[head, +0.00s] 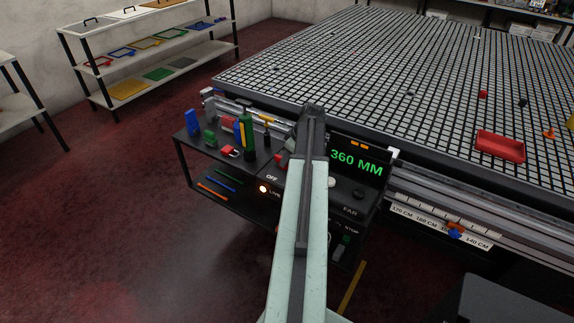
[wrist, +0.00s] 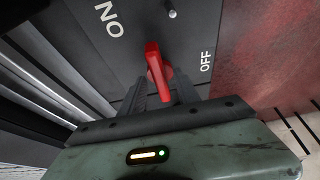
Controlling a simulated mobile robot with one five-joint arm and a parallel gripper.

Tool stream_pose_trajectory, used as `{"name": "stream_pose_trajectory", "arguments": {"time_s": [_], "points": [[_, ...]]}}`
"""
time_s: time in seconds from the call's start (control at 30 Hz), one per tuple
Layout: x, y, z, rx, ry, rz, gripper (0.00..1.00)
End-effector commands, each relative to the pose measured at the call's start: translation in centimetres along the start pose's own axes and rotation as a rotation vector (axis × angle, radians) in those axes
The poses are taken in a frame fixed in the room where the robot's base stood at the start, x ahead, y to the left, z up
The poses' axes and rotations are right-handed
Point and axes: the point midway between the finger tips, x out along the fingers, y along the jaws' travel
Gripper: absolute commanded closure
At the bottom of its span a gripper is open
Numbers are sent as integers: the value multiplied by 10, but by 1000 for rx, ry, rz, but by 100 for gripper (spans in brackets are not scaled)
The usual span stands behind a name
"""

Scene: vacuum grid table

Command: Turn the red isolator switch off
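The red isolator switch lever (wrist: 155,62) stands out from a dark panel in the wrist view, with its round red base partly behind it. The word ON is on the panel to its upper left and OFF to its right. The lever runs nearly upright in the picture, tilted slightly left at the top. My gripper (wrist: 160,92) has its two dark fingers apart, one on each side of the lever's lower part. Narrow gaps seem to show beside it; contact is not clear. In the head view my arm hides the gripper and most of the switch.
In the head view an orange lamp (head: 263,188) glows beside the word LIVE, below an OFF label. A display (head: 357,163) reads 360 MM. Several coloured items stand on the dark shelf (head: 262,158) to the left. The grid table (head: 400,70) lies behind, with a red tray (head: 499,146).

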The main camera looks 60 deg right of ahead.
Motion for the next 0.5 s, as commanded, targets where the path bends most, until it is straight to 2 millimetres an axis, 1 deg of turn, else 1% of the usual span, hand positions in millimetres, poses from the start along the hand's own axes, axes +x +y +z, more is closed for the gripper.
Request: {"name": "stream_pose_trajectory", "arguments": {"time_s": [0.17,0.27,0.3,0.33,0.4,0.43,0.5], "points": [[-1,0,-1,0,0,0,62],[-1,0,-1,-1,0,0,87],[-1,0,-1,-1,0,-1,98],[-1,0,-1,-1,0,0,100],[-1,-1,-1,-1,0,-1,100],[-1,-6,-1,-3,0,-1,100],[-1,-3,-2,-1,0,-1,100]]}}
